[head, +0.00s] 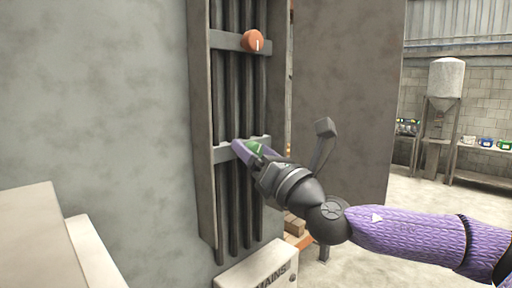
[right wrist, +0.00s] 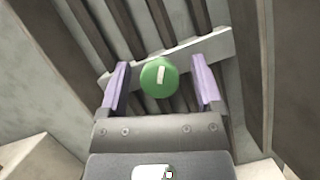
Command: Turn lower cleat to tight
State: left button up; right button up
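The lower cleat is a green round knob (right wrist: 158,77) with a white mark, on a grey cross bar of the cable channel. In the head view the green knob (head: 256,149) is partly hidden by my right gripper. My right gripper (right wrist: 160,85) is open, with one purple finger on each side of the knob; gaps show on both sides. It also shows in the head view (head: 252,148). An orange knob (head: 253,41) with a white mark sits on the upper cross bar. My left gripper is not in view.
Dark vertical cables (head: 235,200) run down the grey channel on the wall. A pale box marked "MAINS" (head: 258,270) stands below. A white box (head: 40,240) is at lower left. Shelves with small coloured items (head: 487,143) and a tank (head: 446,78) are far right.

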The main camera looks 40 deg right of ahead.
grip_shut()
